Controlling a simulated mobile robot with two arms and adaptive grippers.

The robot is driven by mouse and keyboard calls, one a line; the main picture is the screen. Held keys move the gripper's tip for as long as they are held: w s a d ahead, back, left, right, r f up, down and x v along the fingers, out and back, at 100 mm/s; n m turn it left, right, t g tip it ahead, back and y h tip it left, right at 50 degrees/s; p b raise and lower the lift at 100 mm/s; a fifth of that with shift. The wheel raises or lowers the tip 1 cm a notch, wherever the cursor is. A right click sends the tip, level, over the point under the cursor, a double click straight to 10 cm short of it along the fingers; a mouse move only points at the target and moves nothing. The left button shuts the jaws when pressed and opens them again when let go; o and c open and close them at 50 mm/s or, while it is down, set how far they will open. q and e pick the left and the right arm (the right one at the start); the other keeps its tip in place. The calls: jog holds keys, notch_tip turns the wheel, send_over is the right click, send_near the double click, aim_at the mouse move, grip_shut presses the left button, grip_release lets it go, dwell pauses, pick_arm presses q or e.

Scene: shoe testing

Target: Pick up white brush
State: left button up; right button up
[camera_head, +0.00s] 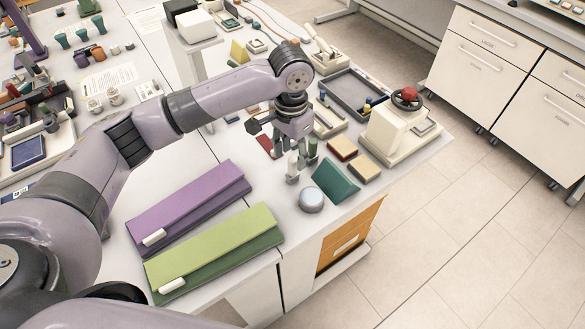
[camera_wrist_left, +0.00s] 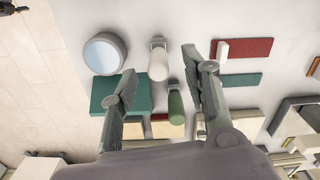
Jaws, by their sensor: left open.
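The white brush (camera_wrist_left: 158,62) appears as an upright white cylinder in the left wrist view, seen from above. In the head view it is a small pale upright piece (camera_head: 292,164) near the table's front edge, partly hidden by my fingers. My left gripper (camera_head: 291,150) points down above it from behind. In the left wrist view its open fingers (camera_wrist_left: 159,69) lie on either side of the white brush, with nothing held. I cannot tell whether a finger touches it. My right gripper is not in view.
A green cylinder (camera_wrist_left: 176,106) stands close to the white brush. A round grey-blue disc (camera_head: 311,199) and a teal wedge (camera_head: 335,181) are nearby. Purple (camera_head: 190,200) and green (camera_head: 215,245) folded pieces lie left.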

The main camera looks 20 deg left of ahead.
aim_at(293, 159)
pick_arm(q)
notch_tip(293, 159, down, 4)
jog(key=shift+d+f+p, duration=0.15)
jog(key=shift+p, duration=0.6)
jog(key=shift+f, duration=0.5)
grip_shut()
